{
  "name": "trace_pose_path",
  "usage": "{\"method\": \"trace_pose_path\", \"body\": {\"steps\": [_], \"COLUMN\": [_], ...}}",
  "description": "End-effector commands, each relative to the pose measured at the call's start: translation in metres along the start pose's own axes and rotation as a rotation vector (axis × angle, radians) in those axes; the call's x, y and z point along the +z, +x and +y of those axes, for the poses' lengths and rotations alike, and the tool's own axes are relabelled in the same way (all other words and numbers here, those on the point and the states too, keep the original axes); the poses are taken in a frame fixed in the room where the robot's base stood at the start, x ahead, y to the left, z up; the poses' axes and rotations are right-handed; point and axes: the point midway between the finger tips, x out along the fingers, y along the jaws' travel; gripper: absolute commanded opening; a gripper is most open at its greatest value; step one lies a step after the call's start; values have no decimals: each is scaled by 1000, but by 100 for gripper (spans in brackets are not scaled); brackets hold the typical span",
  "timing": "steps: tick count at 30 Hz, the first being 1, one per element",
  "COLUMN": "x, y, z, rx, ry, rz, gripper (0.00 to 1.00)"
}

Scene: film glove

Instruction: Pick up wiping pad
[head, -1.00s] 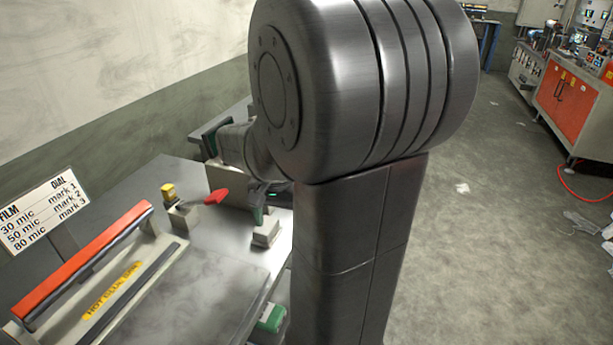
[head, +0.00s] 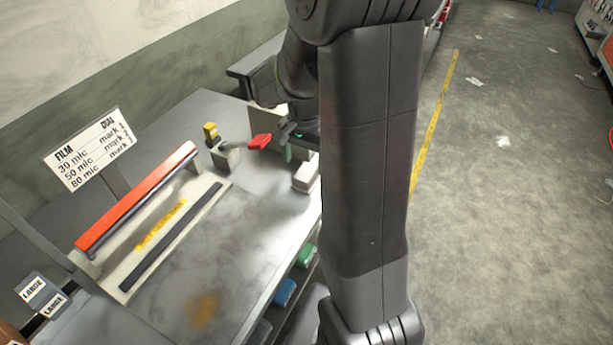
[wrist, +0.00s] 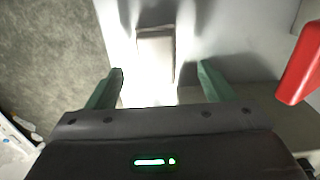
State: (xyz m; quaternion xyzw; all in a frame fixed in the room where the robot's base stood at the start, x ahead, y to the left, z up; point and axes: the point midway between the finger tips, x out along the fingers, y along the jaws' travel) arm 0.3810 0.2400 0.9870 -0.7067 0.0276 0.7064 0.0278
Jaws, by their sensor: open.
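The wiping pad appears to be the pale block (head: 306,178) near the table's right edge in the head view. In the wrist view the pale block (wrist: 156,55) lies on the bright table top, ahead of and between my fingers. My gripper (wrist: 160,75) is open, its two green fingers apart with nothing between their tips. In the head view my gripper (head: 287,145) is above and just behind the block, partly hidden by my arm.
A sealer with a red bar (head: 140,195) and a sign (head: 90,150) stand further left. Green and blue items (head: 285,292) sit below the table edge.

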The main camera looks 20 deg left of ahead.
Motion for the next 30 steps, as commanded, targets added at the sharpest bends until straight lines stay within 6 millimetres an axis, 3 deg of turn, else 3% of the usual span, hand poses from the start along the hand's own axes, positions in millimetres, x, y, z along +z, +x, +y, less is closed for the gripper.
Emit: {"method": "trace_pose_path", "body": {"steps": [12, 20, 21, 28, 30], "x": [-2, -2, -2, -2, -2], "y": [47, 51, 51, 50, 50], "z": [4, 4, 4, 4, 4], "rx": [2, 0, 0, 0, 0], "ry": [-1, 0, 0, 0, 0], "rz": [-2, 0, 0, 0, 0], "gripper": [75, 75, 74, 28, 27]}}
